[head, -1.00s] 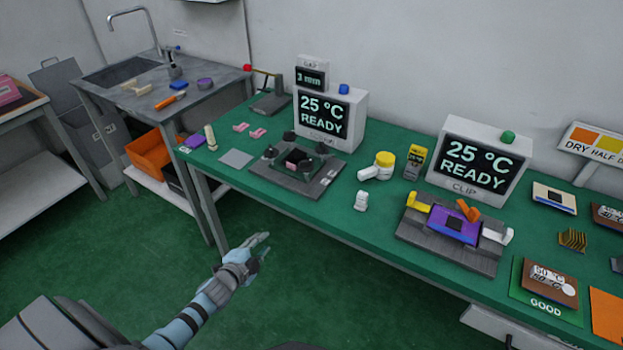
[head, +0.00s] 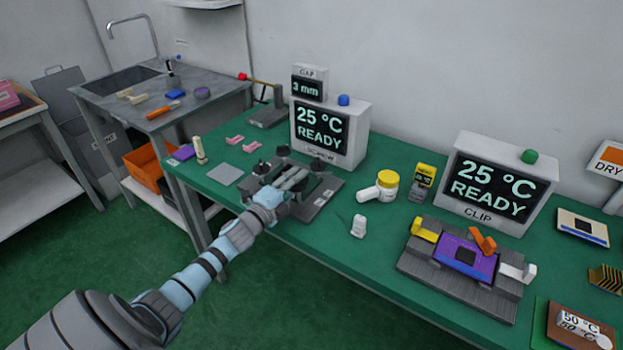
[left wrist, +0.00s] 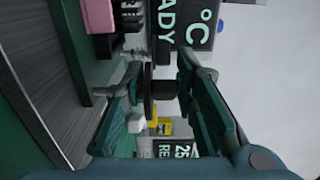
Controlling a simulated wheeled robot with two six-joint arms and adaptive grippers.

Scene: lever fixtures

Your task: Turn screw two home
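The screw fixture (head: 322,197) is a grey plate with several dark knobs on the green bench, under the display marked SCREW. One dark knob (head: 316,164) shows at its right rear; I cannot read which is screw two. My left gripper (head: 294,178) is over the fixture with its fingers apart, hiding its middle. In the left wrist view, a dark knob (left wrist: 162,90) shows between the spread fingers; contact is not visible. A pink block (left wrist: 99,14) shows beyond the fingers there. My right gripper is not in view.
The screw display (head: 324,130) stands close behind the fixture. The clip fixture (head: 462,268) is farther right. A grey square (head: 225,174) lies to the left.

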